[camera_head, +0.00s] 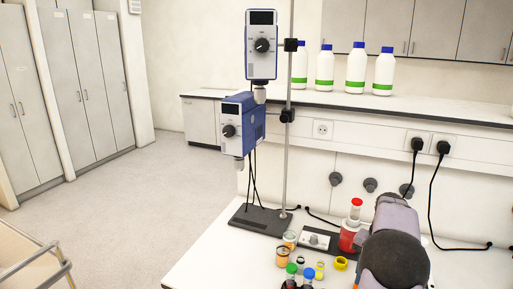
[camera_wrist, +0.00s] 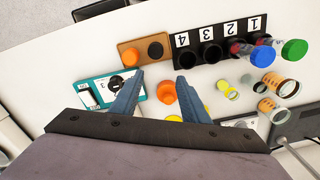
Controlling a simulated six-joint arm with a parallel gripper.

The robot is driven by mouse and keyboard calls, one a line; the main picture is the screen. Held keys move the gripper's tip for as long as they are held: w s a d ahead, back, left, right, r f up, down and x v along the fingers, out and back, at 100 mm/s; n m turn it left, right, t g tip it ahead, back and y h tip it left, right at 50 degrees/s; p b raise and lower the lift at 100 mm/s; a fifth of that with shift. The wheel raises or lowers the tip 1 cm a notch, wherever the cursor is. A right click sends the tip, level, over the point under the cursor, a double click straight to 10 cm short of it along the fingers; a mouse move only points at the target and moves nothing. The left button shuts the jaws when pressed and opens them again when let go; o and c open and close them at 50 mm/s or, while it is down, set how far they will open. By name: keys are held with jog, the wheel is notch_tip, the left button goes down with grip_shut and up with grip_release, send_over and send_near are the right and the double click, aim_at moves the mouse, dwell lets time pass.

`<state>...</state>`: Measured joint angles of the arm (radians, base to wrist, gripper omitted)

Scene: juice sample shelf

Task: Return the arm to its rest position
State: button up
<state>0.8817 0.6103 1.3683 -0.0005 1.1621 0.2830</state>
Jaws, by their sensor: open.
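My gripper (camera_wrist: 157,88) shows in the wrist view with its two blue-grey fingers spread wide apart. Nothing is held between them. An orange round cap (camera_wrist: 167,92) lies on the white bench, seen between the fingers close to the right one; the height of the fingers above it is hard to tell. In the head view my arm reaches in at the lower right and its fingertips are hidden.
A black numbered rack (camera_wrist: 215,50), a wooden block (camera_wrist: 143,40) and a teal device (camera_wrist: 98,91) stand near the gripper. Blue-capped (camera_wrist: 238,46) and green-capped (camera_wrist: 294,50) tubes lean out of the rack. A stand with mixers (camera_head: 262,45) rises left of my arm, beside a red-topped bottle (camera_head: 351,230).

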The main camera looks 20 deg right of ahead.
jog(key=w+a+n, duration=0.3)
jog(key=a+n, duration=0.3)
jog(key=a, duration=1.5)
jog(key=s+a+f+n, duration=0.2)
jog(key=s+a+n, duration=0.1)
jog(key=s+a, duration=0.3)
jog(key=s+a+f+n, duration=0.2)
jog(key=s+a+n, duration=0.2)
jog(key=a, duration=0.7)
jog(key=shift+s, duration=1.1)
